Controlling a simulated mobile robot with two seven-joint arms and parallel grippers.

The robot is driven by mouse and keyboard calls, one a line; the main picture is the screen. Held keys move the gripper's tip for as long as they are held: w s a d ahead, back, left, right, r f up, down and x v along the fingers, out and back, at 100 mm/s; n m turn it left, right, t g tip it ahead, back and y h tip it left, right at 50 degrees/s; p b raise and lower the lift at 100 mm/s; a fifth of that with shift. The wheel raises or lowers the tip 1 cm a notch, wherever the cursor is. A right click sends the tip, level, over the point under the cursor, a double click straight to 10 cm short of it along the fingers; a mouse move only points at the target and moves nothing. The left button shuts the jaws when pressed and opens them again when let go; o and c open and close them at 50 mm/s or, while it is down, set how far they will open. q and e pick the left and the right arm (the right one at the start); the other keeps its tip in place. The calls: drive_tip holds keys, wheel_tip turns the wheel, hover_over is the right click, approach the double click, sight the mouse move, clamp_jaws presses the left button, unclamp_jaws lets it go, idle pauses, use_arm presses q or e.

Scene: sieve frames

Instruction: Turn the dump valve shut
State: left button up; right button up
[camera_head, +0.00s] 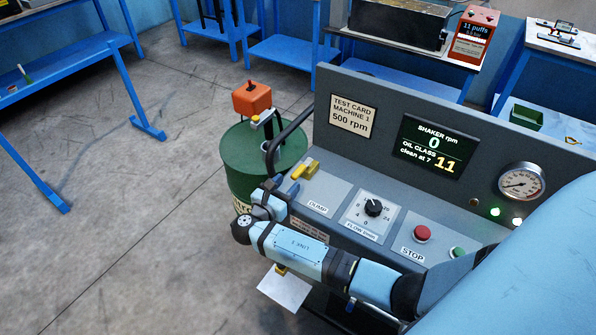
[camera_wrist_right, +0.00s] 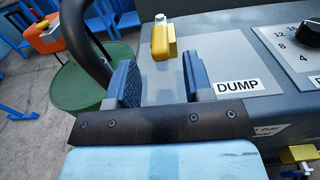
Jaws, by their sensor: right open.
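The dump valve's yellow handle (camera_head: 306,168) sits on the panel's sloped face, above the DUMP label (camera_head: 318,208). In the right wrist view the yellow handle (camera_wrist_right: 163,42) has a pale metal end and lies just beyond the fingertips. My right gripper (camera_head: 277,192) is at the panel's left end, close to the handle. In the wrist view the right gripper (camera_wrist_right: 162,78) is open, with its two blue fingers apart and nothing between them. The handle appears roughly in line with the gap; contact cannot be seen. My left gripper is not in view.
A dark curved hose (camera_head: 287,128) runs beside the panel's left end, close to my right gripper. The flow knob (camera_head: 373,208) and red stop button (camera_head: 422,233) lie right of the valve.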

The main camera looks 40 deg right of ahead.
sight(293, 179)
drive_tip(key=x, duration=0.6)
drive_tip(key=shift+c, duration=0.5)
clamp_jaws()
